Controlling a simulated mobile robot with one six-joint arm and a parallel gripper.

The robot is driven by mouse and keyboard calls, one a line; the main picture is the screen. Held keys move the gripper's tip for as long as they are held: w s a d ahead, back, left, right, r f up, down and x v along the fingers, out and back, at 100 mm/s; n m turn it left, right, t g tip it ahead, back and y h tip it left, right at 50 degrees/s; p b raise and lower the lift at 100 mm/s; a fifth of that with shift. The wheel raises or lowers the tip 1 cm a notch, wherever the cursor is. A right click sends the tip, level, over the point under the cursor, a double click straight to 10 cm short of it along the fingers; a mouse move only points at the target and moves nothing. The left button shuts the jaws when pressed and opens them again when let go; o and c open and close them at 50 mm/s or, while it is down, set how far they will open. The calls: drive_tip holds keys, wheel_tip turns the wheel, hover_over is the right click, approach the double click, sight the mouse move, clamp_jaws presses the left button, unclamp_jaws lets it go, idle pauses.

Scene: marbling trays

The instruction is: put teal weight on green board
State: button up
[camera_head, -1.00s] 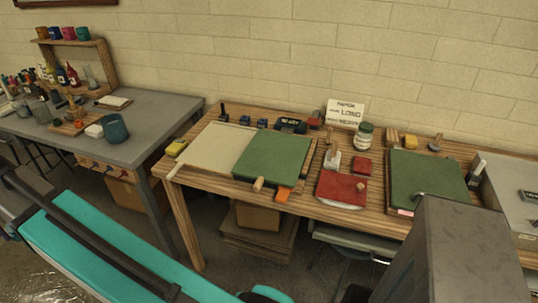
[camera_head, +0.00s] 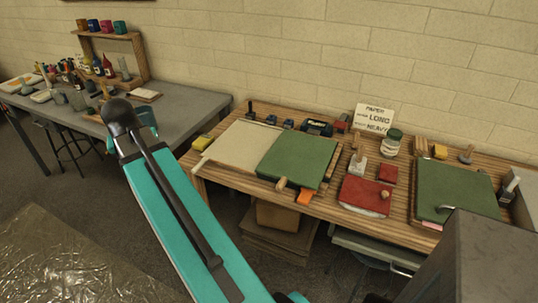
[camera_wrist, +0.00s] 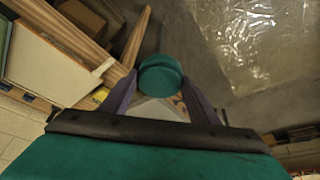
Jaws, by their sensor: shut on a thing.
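The teal weight (camera_wrist: 160,74) is a short round cylinder in the wrist view. My gripper (camera_wrist: 161,84) is shut on it, with one purple-grey finger on each side, and holds it in the air. The head view does not show the gripper or the weight; my raised teal arm fills the lower left there. Nothing rests on the middle of the left one; a thin handled tool lies at the front of the right one.
A cream sheet (camera_head: 243,145) lies beside the left green board, with a red block (camera_head: 365,196) and a jar (camera_head: 392,143) to its right. A white sign (camera_head: 374,118) stands behind. A grey table (camera_head: 195,115) with bottles stands at left. Plastic sheeting (camera_wrist: 270,40) covers some floor.

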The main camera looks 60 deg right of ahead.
drive_tip(key=s+d+f+m+g+h, duration=0.25)
drive_tip(key=s+d+m, duration=0.65)
drive_tip(key=s+d, duration=1.05)
drive_tip(key=s+d+m+g, duration=0.1)
drive_tip(key=s+d+m, duration=0.2)
drive_tip(key=s, duration=0.5)
drive_tip(key=s+d+m+g+y, duration=0.1)
drive_tip(key=s+d+m, duration=0.2)
drive_tip(key=s, duration=0.5)
drive_tip(key=s+d+m+g+y, duration=0.1)
drive_tip(key=s+d+m, duration=0.1)
drive_tip(key=s+d, duration=0.2)
drive_tip(key=shift+s+f+m+g, duration=0.15)
drive_tip(key=shift+s+m+g, duration=0.05)
drive_tip(key=shift+s, duration=0.75)
drive_tip(key=shift+s+f+m+g, duration=0.15)
drive_tip(key=shift+s+m, duration=0.05)
drive_tip(key=shift+s, duration=0.75)
drive_tip(key=shift+w, duration=0.1)
drive_tip(key=p, duration=0.5)
hover_over(295, 152)
drive_tip(key=w+a, duration=0.1)
drive_tip(key=shift+w+a+f, duration=0.15)
drive_tip(key=shift+f, duration=0.55)
drive_tip(key=shift+w, duration=0.1)
drive_tip(key=shift+f, duration=0.2)
drive_tip(key=shift+f+p, duration=0.85)
drive_tip(key=shift+f, duration=0.75)
